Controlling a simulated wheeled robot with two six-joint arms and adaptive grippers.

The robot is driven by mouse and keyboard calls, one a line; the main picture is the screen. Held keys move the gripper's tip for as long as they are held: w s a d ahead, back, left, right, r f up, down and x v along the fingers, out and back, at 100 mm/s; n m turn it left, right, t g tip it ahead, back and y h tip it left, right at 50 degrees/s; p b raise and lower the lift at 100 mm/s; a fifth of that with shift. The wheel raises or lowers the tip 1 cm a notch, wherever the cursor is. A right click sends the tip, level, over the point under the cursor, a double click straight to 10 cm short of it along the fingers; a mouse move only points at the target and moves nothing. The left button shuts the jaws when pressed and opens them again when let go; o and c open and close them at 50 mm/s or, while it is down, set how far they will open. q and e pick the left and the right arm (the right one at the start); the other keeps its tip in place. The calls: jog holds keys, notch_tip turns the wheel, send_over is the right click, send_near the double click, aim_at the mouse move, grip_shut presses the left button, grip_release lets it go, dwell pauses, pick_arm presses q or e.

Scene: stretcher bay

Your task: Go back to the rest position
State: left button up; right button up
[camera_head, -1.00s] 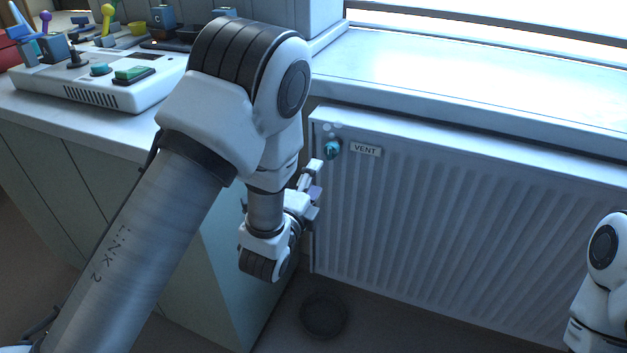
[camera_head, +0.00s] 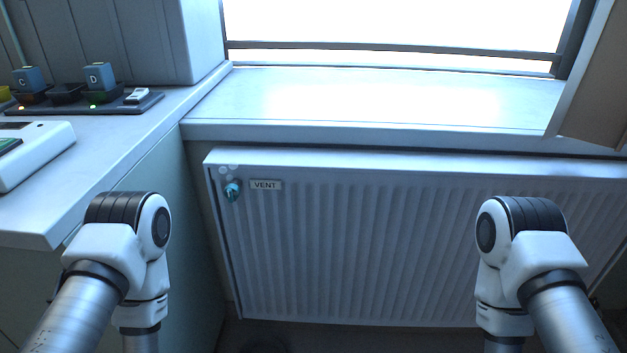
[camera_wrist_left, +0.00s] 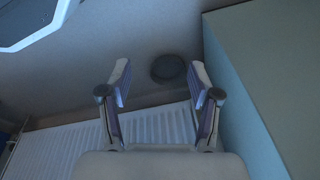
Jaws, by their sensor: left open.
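Both of my arms show in the head view, bent downward, one at the lower left and one at the lower right. Their grippers are below the picture's edge there. In the left wrist view my left gripper (camera_wrist_left: 160,82) is open, with its two fingers apart and nothing between them. It is clear of the radiator (camera_wrist_left: 160,126) and of the cabinet side (camera_wrist_left: 250,70). My right gripper is hidden from both views.
The white radiator (camera_head: 400,240) has a teal vent knob (camera_head: 232,190) and a VENT label (camera_head: 266,185). The window sill (camera_head: 390,100) is bare. A counter (camera_head: 110,150) at left carries a white device (camera_head: 40,150) and a dark charger strip (camera_head: 125,104). A dark round bowl (camera_wrist_left: 168,68) lies on the floor.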

pick_arm(q)
jog(key=s+n+g, duration=0.2)
jog(key=s+n, duration=0.2)
notch_tip(320, 180, up, 22)
jog(key=p, duration=2.2)
jog(key=shift+d+r+n, duration=0.15)
jog(key=shift+d+n, duration=0.05)
jog(key=shift+n, duration=0.1)
